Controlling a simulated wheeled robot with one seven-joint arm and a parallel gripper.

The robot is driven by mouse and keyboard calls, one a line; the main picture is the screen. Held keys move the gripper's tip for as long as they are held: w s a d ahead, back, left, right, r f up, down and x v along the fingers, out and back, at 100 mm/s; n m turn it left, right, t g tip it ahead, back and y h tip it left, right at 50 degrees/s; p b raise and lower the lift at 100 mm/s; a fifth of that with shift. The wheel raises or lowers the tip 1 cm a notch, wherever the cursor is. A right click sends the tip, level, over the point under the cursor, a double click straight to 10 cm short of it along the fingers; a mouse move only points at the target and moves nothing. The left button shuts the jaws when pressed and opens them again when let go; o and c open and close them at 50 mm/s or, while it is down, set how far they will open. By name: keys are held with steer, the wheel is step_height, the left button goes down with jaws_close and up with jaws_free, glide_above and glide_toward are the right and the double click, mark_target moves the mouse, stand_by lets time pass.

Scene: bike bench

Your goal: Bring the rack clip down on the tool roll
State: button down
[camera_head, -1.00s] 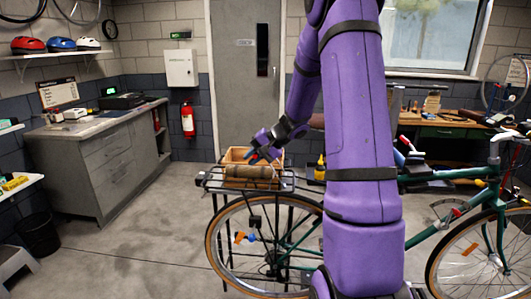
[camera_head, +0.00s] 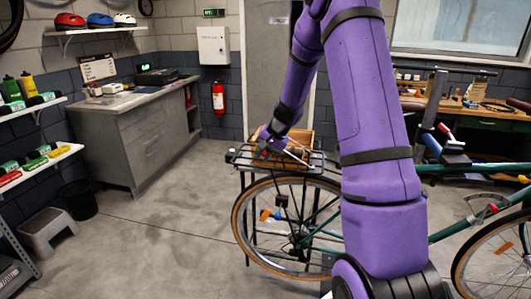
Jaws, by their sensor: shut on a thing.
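The rear rack (camera_head: 242,158) is a dark frame above the bike's rear wheel. The brown tool roll (camera_head: 302,154) lies on it, partly hidden by my arm. The rack clip shows as a thin pale bar (camera_head: 297,157) slanting across the roll; its contact with the roll is too small to tell. My gripper (camera_head: 264,149) is at the left end of the rack, pointing down, shut on what appears to be the clip's end, with a small red part at the fingertips.
The green bike (camera_head: 455,167) extends right behind my arm. A grey cabinet (camera_head: 150,145) stands at the left, with a step stool (camera_head: 48,230) and black bin (camera_head: 78,200) nearer. The floor left of the wheel is clear.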

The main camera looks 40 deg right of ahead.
steer(key=shift+s+d+f, duration=0.1)
steer(key=shift+d+f, duration=0.05)
steer(key=c, duration=1.1)
jaws_free()
steer(key=shift+s+d+r, duration=0.1)
steer(key=shift+r, duration=0.35)
steer(key=v, duration=1)
steer(key=shift+c, duration=0.2)
